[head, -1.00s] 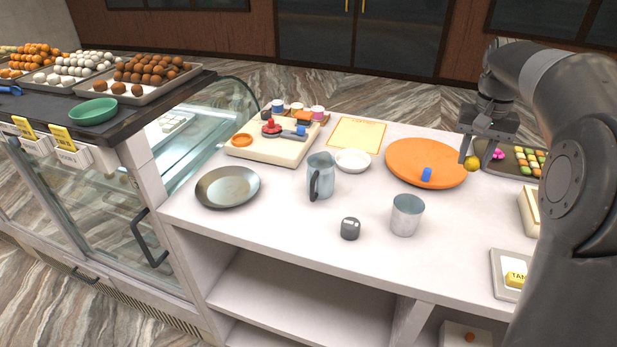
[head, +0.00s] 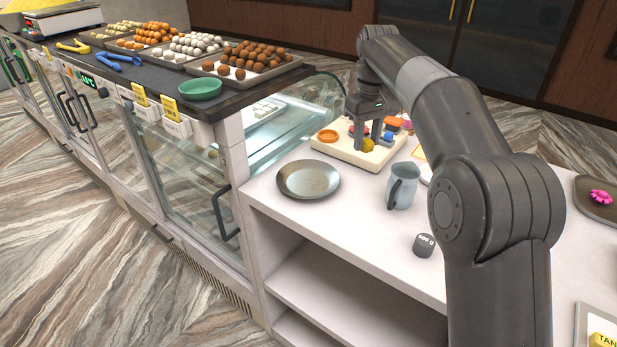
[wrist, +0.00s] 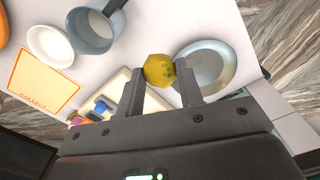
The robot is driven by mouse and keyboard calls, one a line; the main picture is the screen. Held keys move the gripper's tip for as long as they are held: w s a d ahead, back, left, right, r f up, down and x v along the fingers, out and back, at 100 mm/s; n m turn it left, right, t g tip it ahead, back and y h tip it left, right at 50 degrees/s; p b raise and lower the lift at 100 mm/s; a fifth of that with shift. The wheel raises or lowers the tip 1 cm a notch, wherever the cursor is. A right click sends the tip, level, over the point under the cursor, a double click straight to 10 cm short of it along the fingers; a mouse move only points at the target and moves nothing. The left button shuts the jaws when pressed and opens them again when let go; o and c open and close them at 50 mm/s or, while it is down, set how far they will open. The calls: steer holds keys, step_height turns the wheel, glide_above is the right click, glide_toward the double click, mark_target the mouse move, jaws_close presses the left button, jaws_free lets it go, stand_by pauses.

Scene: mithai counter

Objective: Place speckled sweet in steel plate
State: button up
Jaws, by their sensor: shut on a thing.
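My gripper (head: 369,147) is shut on the speckled sweet (head: 368,144), a small yellow ball with dark green specks. The sweet also shows between the fingers in the wrist view (wrist: 159,70). In the head view my gripper holds it over the cream board, to the right of the steel plate. The steel plate (head: 308,180) is a round, shallow grey dish on the white counter, empty. In the wrist view the plate (wrist: 207,66) lies just right of the sweet, partly behind the right finger.
A steel jug (head: 403,187) stands right of the plate, with a dark weight (head: 424,245) nearer the front edge. The cream board (head: 345,150) carries an orange disc and other small items. A glass case adjoins the counter's left side.

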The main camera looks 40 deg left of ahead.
steer(key=shift+s+a, duration=0.5)
steer(key=shift+a, duration=0.35)
step_height(320, 180, down, 2)
steer(key=shift+n, duration=0.3)
steer(key=shift+f, duration=0.35)
step_height(320, 180, down, 3)
glide_above(310, 192)
step_height(310, 192, down, 6)
steer(key=shift+f, duration=2.2)
steer(key=shift+f, duration=0.1)
steer(key=o, duration=0.7)
